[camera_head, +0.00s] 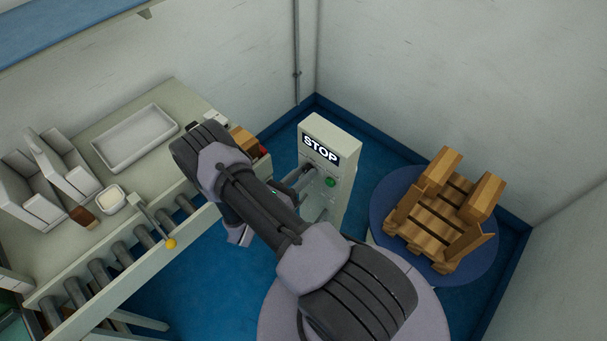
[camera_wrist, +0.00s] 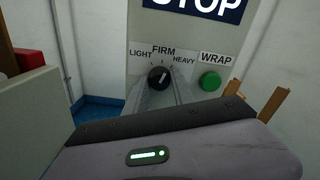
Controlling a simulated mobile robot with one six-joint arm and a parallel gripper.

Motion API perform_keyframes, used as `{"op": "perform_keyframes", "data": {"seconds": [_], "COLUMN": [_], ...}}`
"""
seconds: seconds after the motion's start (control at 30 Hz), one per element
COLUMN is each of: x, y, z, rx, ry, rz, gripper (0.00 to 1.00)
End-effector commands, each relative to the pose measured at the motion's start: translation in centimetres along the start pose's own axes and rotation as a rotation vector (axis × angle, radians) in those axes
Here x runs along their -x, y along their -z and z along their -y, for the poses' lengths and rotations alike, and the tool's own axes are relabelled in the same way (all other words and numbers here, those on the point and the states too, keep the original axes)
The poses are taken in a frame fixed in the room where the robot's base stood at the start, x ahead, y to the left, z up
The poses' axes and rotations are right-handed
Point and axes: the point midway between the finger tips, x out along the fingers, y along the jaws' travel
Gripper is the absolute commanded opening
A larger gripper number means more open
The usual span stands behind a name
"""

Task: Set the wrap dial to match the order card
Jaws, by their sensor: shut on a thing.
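The wrap dial (camera_wrist: 158,77) is a round black knob on the pale control panel (camera_wrist: 146,30), under the labels LIGHT, FIRM and HEAVY. Its light pointer line seems to lean up and slightly right, between FIRM and HEAVY; the exact setting is hard to read. My gripper (camera_wrist: 160,88) is shut on the dial, with a grey finger on either side of it. In the head view my gripper (camera_head: 302,187) reaches the front of the panel, and the dial is hidden there. I cannot make out an order card in either view.
A green WRAP button (camera_wrist: 209,81) is just right of the dial, below the STOP sign (camera_head: 321,150). A wooden pallet-like stack (camera_head: 436,213) stands on a blue round platform (camera_head: 381,190) to the right. A roller conveyor (camera_head: 100,270) and bench (camera_head: 170,95) are left.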

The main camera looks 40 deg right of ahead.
Motion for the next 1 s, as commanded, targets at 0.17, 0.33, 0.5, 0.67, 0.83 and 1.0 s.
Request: {"op": "perform_keyframes", "data": {"seconds": [0.17,0.33,0.5,0.67,0.83,1.0], "x": [0.01,0.01,0.01,0.01,0.01,0.01], "y": [0.16,0.13,0.10,0.08,0.06,0.04], "z": [0.01,0.03,0.07,0.11,0.13,0.15], "rx": [0.167,0.328,0.490,0.637,0.776,0.887], "ry": [0.000,-0.001,-0.001,-0.001,-0.001,-0.001], "rz": [-0.001,-0.001,-0.001,-0.001,-0.001,-0.001], "gripper": [0.00,0.00,0.00,0.00,0.00,0.00]}}
